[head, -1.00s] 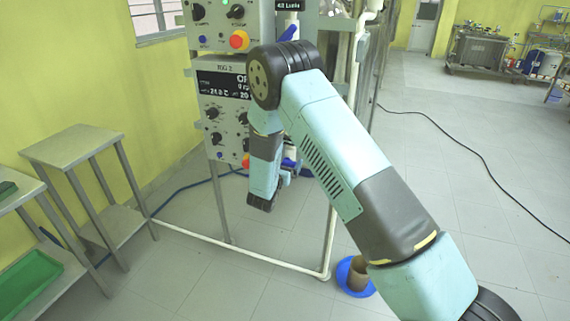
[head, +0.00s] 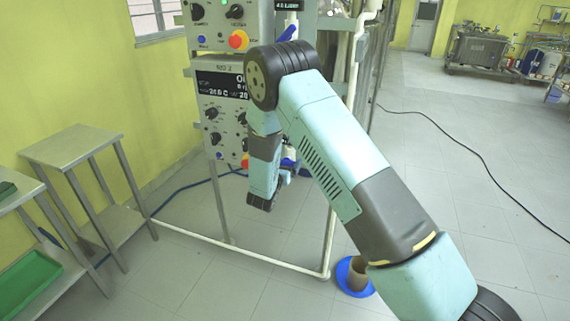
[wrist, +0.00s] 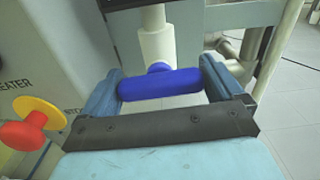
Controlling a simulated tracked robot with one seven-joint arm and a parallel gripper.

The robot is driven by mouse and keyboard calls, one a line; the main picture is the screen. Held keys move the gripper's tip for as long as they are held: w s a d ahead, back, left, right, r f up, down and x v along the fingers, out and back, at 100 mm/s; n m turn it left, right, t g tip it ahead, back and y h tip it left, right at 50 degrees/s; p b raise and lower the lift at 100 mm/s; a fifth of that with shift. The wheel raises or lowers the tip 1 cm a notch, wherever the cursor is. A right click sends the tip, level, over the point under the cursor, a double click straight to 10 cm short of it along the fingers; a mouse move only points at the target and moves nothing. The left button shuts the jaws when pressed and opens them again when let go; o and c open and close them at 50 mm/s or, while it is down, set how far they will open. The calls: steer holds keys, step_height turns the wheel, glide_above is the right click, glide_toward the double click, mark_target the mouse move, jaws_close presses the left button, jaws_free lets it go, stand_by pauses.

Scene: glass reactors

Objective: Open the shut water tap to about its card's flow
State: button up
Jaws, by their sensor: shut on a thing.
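The blue tap handle (wrist: 160,84) shows in the wrist view as a thick bar lying crosswise between my gripper's two fingers, in front of a white vertical pipe (wrist: 156,40). My gripper (wrist: 161,72) is shut on this handle, with a finger at each end. In the head view my gripper (head: 284,178) is low beside the rig, and only a bit of blue (head: 289,163) shows behind it. The tap body is mostly hidden. A small black label (head: 291,5) at the top edge bears text in L/min, too blurred to read surely.
The rig panel (head: 222,125) with knobs stands just left of my gripper. A red button on a yellow collar (wrist: 32,124) is close at left in the wrist view. Another blue handle (head: 287,33) is higher up. A brown pot on a blue dish (head: 356,275) is on the floor.

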steer(key=n, duration=0.5)
steer(key=shift+a, duration=0.3)
steer(key=n, duration=0.6)
steer(key=shift+a, duration=0.1)
steer(key=shift+f+n, duration=0.1)
steer(key=shift+n, duration=0.3)
steer(key=o, duration=0.7)
steer(key=shift+s, duration=0.15)
steer(key=v, duration=1.3)
steer(key=shift+s, duration=0.3)
